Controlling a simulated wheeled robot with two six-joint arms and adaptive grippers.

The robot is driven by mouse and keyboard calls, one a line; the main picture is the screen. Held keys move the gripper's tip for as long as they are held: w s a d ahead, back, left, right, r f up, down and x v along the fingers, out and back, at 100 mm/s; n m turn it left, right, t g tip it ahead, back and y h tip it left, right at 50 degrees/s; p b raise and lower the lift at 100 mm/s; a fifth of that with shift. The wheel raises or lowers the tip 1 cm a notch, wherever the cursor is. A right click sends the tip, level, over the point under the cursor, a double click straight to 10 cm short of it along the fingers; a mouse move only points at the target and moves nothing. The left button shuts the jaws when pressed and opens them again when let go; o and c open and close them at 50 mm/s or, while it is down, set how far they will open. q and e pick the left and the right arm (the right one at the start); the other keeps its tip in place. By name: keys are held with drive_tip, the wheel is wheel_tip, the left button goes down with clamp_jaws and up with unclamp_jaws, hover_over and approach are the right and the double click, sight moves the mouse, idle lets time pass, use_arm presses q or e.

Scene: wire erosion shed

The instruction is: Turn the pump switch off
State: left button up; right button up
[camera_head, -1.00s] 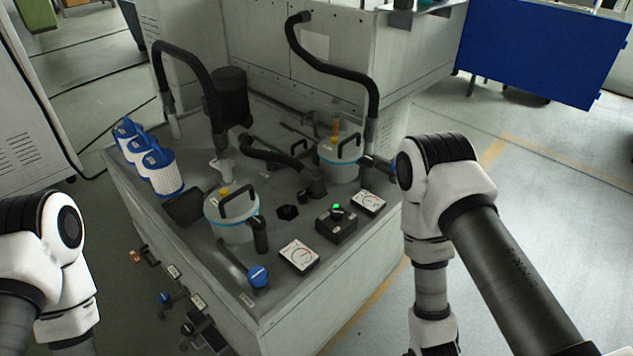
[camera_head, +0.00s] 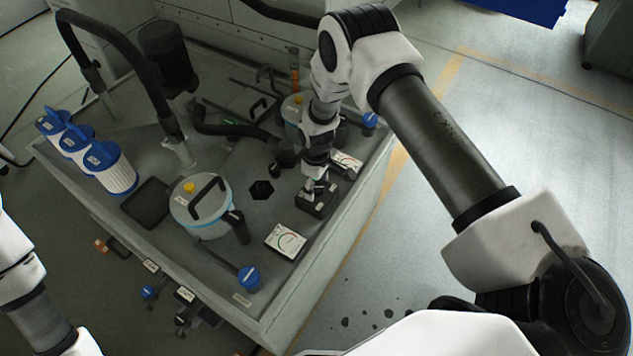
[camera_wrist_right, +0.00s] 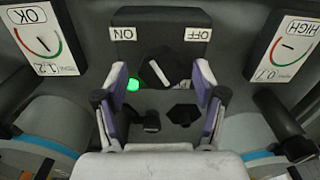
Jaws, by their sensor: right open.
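The pump switch is a dark box (camera_head: 313,203) on the bench top between two white gauge cards. In the right wrist view the switch box (camera_wrist_right: 160,20) bears the labels ON at left and OFF at right. Its black rotary knob with a white bar (camera_wrist_right: 158,68) is tilted, and a green lamp (camera_wrist_right: 133,84) is lit at the ON side. My right gripper (camera_wrist_right: 167,90) is open, its two fingers on either side of the knob; I cannot tell whether they touch it. In the head view this gripper (camera_head: 316,187) is over the box. My left gripper is out of view.
Gauge cards (camera_head: 286,241) and (camera_wrist_right: 292,48) flank the switch. A lidded canister (camera_head: 200,208) stands left of it, and another (camera_head: 293,108) behind. Blue-capped filters (camera_head: 110,168) and a black hose (camera_head: 120,55) are at left. A blue valve knob (camera_head: 249,277) is near the front edge.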

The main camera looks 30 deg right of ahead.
drive_tip(key=shift+s+r, duration=0.1)
drive_tip(key=shift+s, duration=0.1)
drive_tip(key=c, duration=1.1)
drive_tip(key=shift+c, duration=0.2)
